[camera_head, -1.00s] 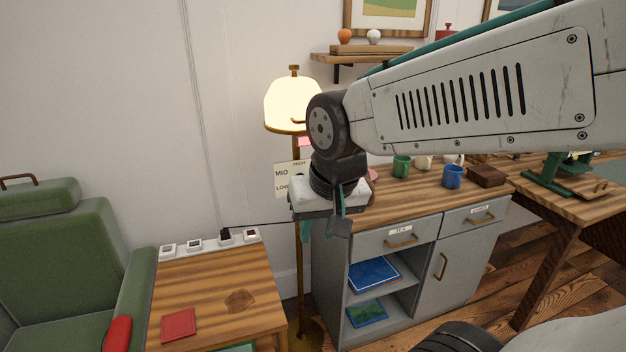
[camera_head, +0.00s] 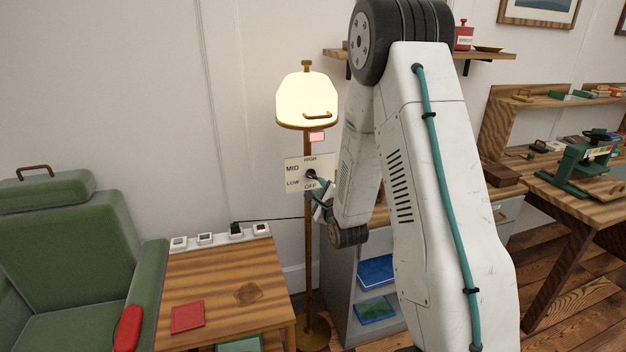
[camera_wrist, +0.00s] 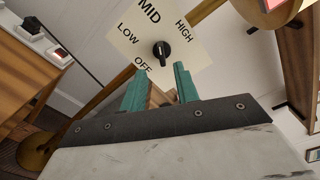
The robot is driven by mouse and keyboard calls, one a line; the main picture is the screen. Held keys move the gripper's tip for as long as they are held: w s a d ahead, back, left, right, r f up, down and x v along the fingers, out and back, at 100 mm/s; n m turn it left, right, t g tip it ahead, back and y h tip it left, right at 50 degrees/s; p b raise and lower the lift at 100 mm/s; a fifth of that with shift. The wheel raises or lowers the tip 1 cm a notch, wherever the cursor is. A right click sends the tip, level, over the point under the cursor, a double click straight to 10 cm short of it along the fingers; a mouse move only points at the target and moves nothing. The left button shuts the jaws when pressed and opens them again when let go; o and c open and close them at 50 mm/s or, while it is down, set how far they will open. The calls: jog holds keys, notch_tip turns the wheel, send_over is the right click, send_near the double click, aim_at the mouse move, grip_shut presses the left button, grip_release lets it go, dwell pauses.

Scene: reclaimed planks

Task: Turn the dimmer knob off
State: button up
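The black dimmer knob (camera_wrist: 161,50) sits on a cream plate (camera_wrist: 127,45) marked OFF, LOW, MID and HIGH. In the wrist view the knob looks elongated roughly up and down; I cannot tell for sure which mark it points to. The plate also shows on the lamp post in the head view (camera_head: 293,160). The lamp shade (camera_head: 307,98) above it is lit. My gripper (camera_wrist: 160,84) is open, with its two green fingers apart and the knob just beyond the gap between the tips, apparently untouched. In the head view my gripper (camera_head: 321,192) is close in front of the plate.
A side table (camera_head: 215,285) with several white sockets along its back edge stands left of the lamp. A green armchair (camera_head: 70,255) is further left. A grey cabinet (camera_head: 340,290) stands right of the lamp, partly hidden by my arm. A dark cord runs to the lamp.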

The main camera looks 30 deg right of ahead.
aim_at(313, 178)
jog(key=shift+m, duration=0.3)
jog(key=x, duration=0.7)
jog(key=shift+w+d, duration=0.3)
jog(key=shift+w, duration=0.05)
grip_shut()
